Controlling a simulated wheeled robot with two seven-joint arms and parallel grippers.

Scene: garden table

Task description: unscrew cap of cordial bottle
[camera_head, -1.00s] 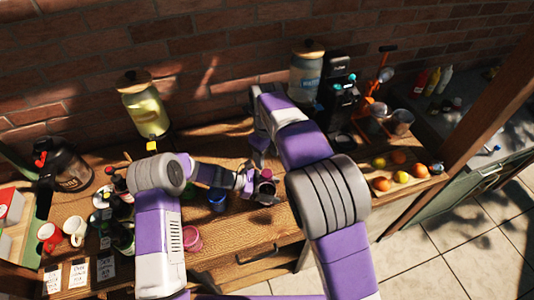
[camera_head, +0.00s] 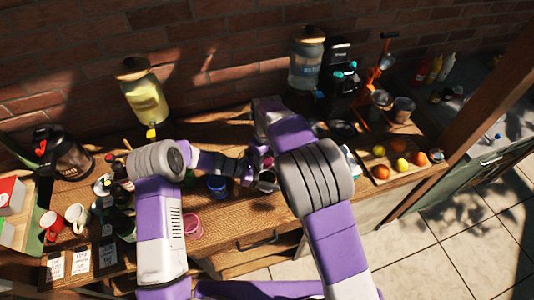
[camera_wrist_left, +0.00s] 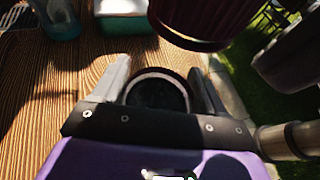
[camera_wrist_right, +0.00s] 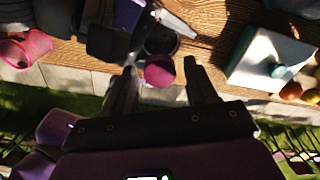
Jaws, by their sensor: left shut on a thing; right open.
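The cordial bottle (camera_head: 267,182) is dark, and its open round mouth shows in the left wrist view (camera_wrist_left: 156,92). My left gripper (camera_wrist_left: 163,75) is shut on it, holding it over the table's front edge. The dark red cap (camera_wrist_left: 195,18) is apart from the mouth, above it in that view. It shows magenta in the right wrist view (camera_wrist_right: 160,71), between the open fingers of my right gripper (camera_wrist_right: 162,72). I cannot tell whether a finger touches it. In the head view my arms partly hide both grippers.
A blue cup (camera_head: 217,186) and a pink cup (camera_head: 192,226) stand left of the bottle. A white box (camera_wrist_right: 270,58) is close by on the right, with fruit (camera_head: 401,165) beyond it. Dark bottles and mugs (camera_head: 76,216) crowd the left end.

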